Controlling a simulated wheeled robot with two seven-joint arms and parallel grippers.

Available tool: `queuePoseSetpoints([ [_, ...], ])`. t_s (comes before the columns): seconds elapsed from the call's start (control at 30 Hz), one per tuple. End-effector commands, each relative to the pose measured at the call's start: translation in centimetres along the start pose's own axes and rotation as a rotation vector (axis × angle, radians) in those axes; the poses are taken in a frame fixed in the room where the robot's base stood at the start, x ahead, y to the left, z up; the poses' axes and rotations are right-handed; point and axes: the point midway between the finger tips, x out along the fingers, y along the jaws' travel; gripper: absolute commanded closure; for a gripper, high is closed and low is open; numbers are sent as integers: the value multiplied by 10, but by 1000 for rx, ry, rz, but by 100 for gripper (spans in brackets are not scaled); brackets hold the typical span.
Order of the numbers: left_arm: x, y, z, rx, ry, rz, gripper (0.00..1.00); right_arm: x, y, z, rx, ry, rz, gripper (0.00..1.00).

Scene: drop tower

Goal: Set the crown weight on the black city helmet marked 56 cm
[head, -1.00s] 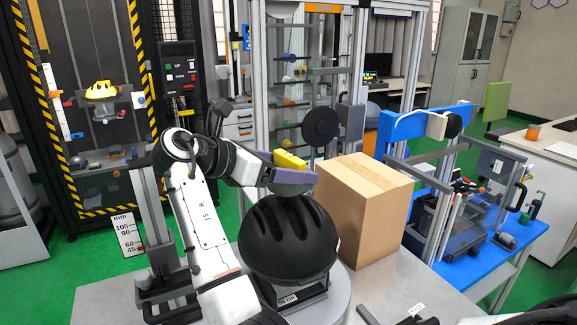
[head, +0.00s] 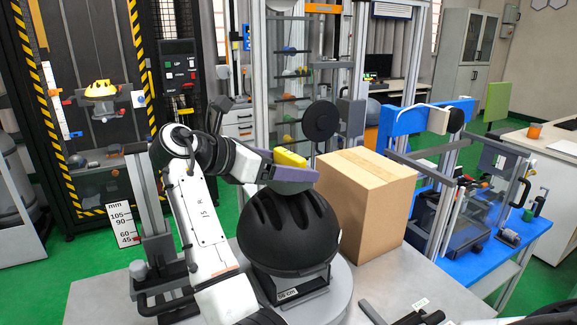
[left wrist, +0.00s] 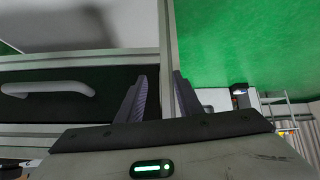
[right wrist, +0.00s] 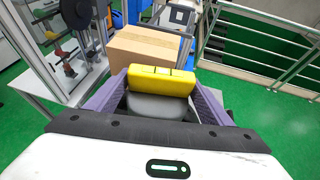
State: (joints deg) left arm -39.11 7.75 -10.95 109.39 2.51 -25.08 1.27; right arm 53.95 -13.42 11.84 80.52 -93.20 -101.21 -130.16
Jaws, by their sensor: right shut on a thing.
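The black city helmet (head: 288,238) sits upright on a stand on a round grey plate, with a "56 cm" label (head: 287,294) at its front. The crown weight, with a yellow top (head: 290,158), is held by my right gripper (head: 288,176) right over the helmet's crown. One purple finger hides its lower part in the head view, so I cannot tell whether it touches the helmet. In the right wrist view the yellow block (right wrist: 158,80) with its grey body is between both fingers (right wrist: 160,100). My left gripper (left wrist: 160,95) shows only in its wrist view, open and empty.
A cardboard box (head: 366,205) stands close behind and right of the helmet on the grey table (head: 385,285). A blue-framed rig (head: 470,190) is further right. A striped drop tower with a yellow helmet (head: 101,90) stands at back left.

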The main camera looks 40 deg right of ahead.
Motion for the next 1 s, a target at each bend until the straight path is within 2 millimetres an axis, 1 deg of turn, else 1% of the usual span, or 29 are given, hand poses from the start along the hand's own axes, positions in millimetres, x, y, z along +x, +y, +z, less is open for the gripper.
queuePoseSetpoints([
  [0.03, -1, 0, -1, 0, 0, 0, 67, -1, 0, 4, 5, -7, 2, 83],
  [1.0, -14, 2, -11, -1, -2, 1, 67, -3, 0, 3, 5, -6, 3, 83],
])
